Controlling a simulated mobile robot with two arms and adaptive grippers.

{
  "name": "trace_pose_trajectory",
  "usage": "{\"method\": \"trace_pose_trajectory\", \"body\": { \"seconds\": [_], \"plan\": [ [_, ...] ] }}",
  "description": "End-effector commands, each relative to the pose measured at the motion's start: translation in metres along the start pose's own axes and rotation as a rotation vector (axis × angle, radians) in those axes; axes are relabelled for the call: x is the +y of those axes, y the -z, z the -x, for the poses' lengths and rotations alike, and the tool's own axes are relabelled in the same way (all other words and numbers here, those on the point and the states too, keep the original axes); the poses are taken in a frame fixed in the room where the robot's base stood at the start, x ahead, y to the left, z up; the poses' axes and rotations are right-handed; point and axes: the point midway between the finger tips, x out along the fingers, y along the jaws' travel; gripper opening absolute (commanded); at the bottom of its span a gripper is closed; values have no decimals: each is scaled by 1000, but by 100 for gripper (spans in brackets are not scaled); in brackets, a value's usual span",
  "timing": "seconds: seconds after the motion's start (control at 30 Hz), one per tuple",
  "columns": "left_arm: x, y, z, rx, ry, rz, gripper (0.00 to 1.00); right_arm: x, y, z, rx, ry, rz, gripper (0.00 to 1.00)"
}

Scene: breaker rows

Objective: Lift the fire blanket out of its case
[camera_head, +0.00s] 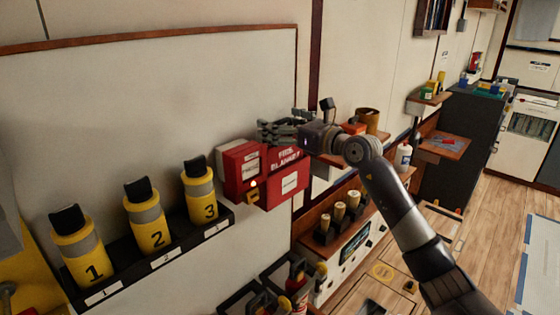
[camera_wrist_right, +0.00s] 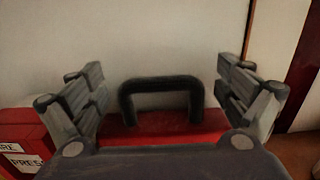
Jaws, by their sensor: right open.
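The red fire blanket case (camera_head: 289,180) hangs on the pale wall, with white "FIRE BLANKET" lettering on its front. In the right wrist view a black U-shaped handle (camera_wrist_right: 160,84) stands up over the red top (camera_wrist_right: 165,125) of the case. My right gripper (camera_head: 268,132) is above the case, its arm coming in from the right. In the right wrist view the open fingers (camera_wrist_right: 160,95) stand on either side of the handle, with a gap at each side. The blanket itself is hidden in the case. My left gripper is not in view.
A red alarm box (camera_head: 240,168) adjoins the case on the left; it also shows in the right wrist view (camera_wrist_right: 22,145). Yellow canisters numbered 1, 2 and 3 (camera_head: 150,220) stand on a black shelf (camera_head: 165,262). A wooden shelf (camera_head: 345,235) with cylinders is below right.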

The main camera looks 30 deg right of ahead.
Motion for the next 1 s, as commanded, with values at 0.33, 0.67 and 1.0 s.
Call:
{"method": "trace_pose_trajectory", "body": {
  "seconds": [0.33, 0.67, 1.0],
  "plan": [
    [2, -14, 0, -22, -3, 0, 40, 0, 0, 0, 0, 0, 0, 60],
    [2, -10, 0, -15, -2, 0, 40, 0, -2, 0, -6, 1, 1, 5],
    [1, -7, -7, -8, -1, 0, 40, 0, -4, 2, -7, 1, 2, 5]
  ]
}}
